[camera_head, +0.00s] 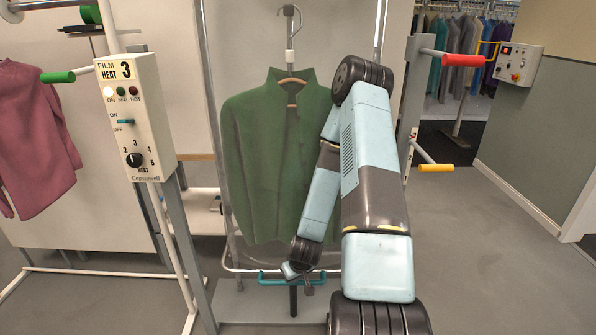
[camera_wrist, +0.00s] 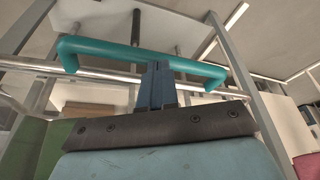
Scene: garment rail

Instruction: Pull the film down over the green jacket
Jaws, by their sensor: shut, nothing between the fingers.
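The green jacket (camera_head: 260,165) hangs on a hanger from a hook in the upright frame, with my arm across its right side. I cannot make out the clear film against the jacket. A teal bar handle (camera_head: 265,281) is low in the frame, just below the jacket's hem. It also shows across the wrist view (camera_wrist: 110,52). My gripper (camera_wrist: 160,70) is shut and empty, its fingertips close to the middle of the teal bar. I cannot tell whether they touch it. In the head view the fingers are hard to see.
A film heat control box (camera_head: 133,118) with a lit lamp, a switch and a dial stands at the left. A green handle (camera_head: 58,77) juts from its post. Red (camera_head: 463,60) and yellow (camera_head: 436,168) handles stick out at the right. The floor at the right is clear.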

